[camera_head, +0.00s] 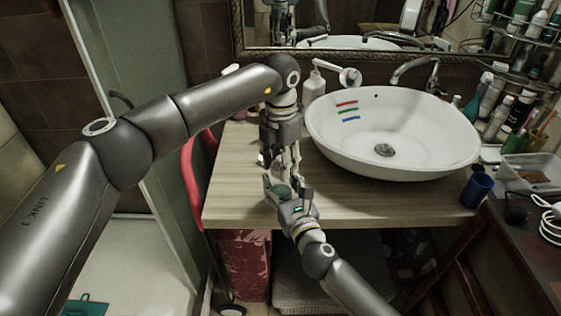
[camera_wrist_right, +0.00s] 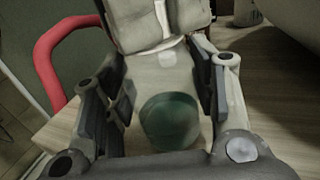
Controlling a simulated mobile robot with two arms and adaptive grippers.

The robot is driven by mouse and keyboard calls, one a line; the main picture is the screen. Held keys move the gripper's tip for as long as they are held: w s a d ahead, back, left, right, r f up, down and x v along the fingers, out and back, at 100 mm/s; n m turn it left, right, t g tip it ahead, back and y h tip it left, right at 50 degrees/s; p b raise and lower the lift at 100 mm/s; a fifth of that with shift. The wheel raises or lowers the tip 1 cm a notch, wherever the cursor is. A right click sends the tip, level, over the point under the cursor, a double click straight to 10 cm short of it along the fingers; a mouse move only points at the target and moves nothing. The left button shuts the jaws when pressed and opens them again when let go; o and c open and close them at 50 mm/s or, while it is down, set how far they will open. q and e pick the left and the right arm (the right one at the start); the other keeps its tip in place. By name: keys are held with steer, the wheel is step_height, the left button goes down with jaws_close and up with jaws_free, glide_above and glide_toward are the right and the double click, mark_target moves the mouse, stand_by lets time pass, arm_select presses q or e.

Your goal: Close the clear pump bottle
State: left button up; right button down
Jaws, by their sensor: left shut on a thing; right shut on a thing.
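The clear pump bottle shows as a dark green, see-through body (camera_wrist_right: 170,122) between the fingers of my right gripper (camera_wrist_right: 160,105) in the right wrist view. In the head view its greenish part (camera_head: 283,190) shows at the counter's front edge, with my right gripper (camera_head: 284,193) shut around it from the front. My left gripper (camera_head: 289,165) points down from above, directly over the bottle. It is shut on what seems to be the bottle's pump top, which its fingers mostly hide. I cannot tell how the top sits on the bottle's neck.
A white basin (camera_head: 340,150) stands on the wooden counter (camera_head: 335,203), right of the grippers. A white pump bottle (camera_head: 314,86) stands behind my left gripper. A red curved tube (camera_head: 190,185) is left of the counter.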

arm_select(q)
steer(key=m, duration=1.5)
steer(key=o, duration=1.1)
steer(key=shift+r, duration=2.2)
